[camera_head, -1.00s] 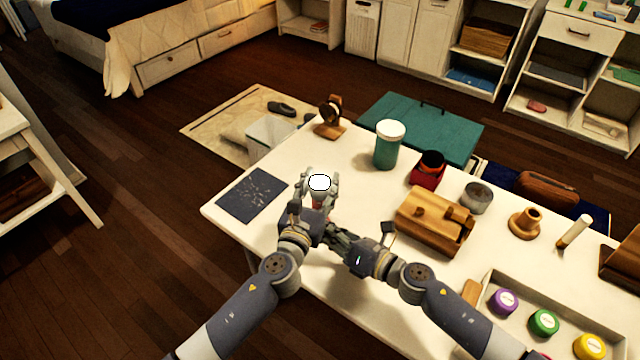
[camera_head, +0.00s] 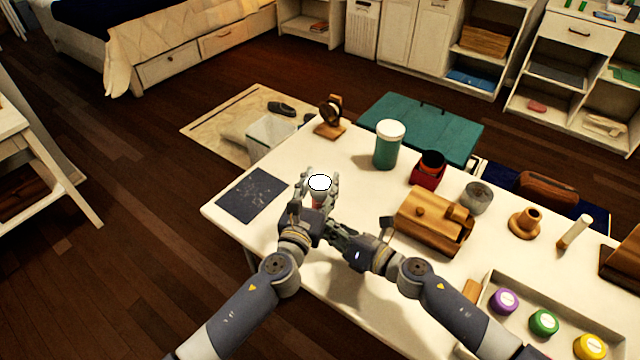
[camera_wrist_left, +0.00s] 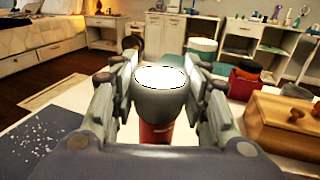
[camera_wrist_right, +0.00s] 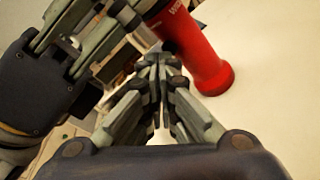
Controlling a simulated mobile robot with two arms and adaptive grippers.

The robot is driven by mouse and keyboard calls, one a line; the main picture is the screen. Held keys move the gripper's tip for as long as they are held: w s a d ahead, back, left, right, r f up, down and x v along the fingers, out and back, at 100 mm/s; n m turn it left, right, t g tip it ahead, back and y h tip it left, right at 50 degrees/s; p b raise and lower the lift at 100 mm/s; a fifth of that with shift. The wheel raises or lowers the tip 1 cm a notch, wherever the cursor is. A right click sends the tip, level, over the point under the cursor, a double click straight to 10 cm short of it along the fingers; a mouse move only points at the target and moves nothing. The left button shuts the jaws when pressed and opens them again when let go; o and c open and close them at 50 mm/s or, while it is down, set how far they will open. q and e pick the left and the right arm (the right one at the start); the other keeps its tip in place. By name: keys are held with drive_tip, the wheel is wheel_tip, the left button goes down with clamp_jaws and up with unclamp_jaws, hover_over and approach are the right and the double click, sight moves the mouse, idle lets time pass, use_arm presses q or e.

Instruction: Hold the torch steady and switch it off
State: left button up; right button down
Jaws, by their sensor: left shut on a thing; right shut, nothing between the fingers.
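The torch has a grey head with a bright white lens (camera_head: 319,182), which faces up towards the head camera. In the left wrist view the glowing lens (camera_wrist_left: 161,78) sits between the fingers, with the red body below it. My left gripper (camera_head: 317,186) is shut on the torch near its head. My right gripper (camera_wrist_right: 162,65) is shut and empty. Its fingertips are close beside the torch's red body (camera_wrist_right: 200,55) in the right wrist view; I cannot tell whether they touch it. The switch cannot be made out.
A dark speckled mat (camera_head: 252,194) lies left of the torch on the white table (camera_head: 345,150). A teal jar (camera_head: 388,146), a red box (camera_head: 428,170) and a wooden box (camera_head: 432,220) stand to the right. A tray (camera_head: 560,345) of coloured-lidded pots is at front right.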

idle(0.4)
drive_tip(key=shift+s+d, duration=0.1)
drive_tip(key=shift+s, duration=0.5)
drive_tip(key=shift+s+d, duration=0.15)
drive_tip(key=shift+s, duration=1.4)
drive_tip(key=shift+s+d, duration=0.1)
drive_tip(key=shift+s, duration=1.4)
use_arm(q)
drive_tip(key=o, duration=1.3)
